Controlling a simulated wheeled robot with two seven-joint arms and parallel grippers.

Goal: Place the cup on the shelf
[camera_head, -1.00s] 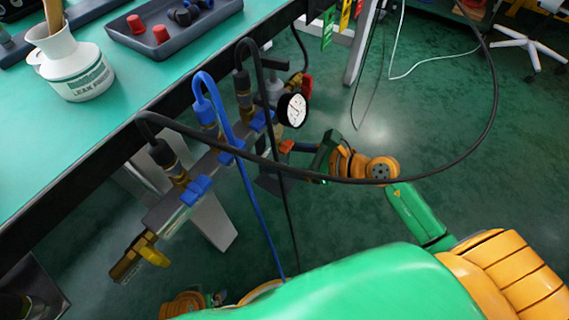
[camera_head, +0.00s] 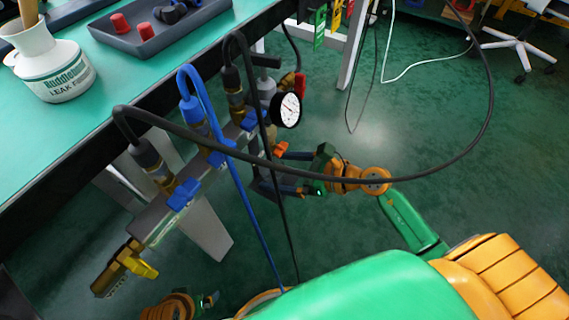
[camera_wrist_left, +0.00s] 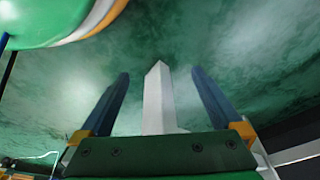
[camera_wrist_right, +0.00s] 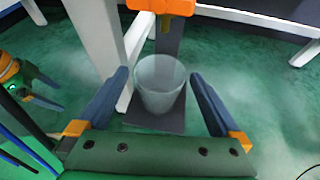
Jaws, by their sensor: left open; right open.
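A translucent pale cup (camera_wrist_right: 160,82) stands upright on a small dark plate (camera_wrist_right: 150,120), apparently the shelf, in the right wrist view. My right gripper (camera_wrist_right: 158,88) is open, with its blue fingers spread on either side of the cup and a visible gap to each. In the head view my right gripper (camera_head: 278,171) is beside the valve manifold, partly behind the hoses, and the cup cannot be made out. My left gripper (camera_wrist_left: 160,78) is open and empty above the floor, with a white post (camera_wrist_left: 157,98) showing between its fingers.
A manifold with blue handles (camera_head: 184,193), a pressure gauge (camera_head: 287,109) and a yellow-handled valve (camera_head: 140,267) runs along the bench edge. A black hose (camera_head: 430,172) loops across my right arm. The green bench (camera_head: 50,135) carries a white jar (camera_head: 55,68) and a grey tray (camera_head: 175,35).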

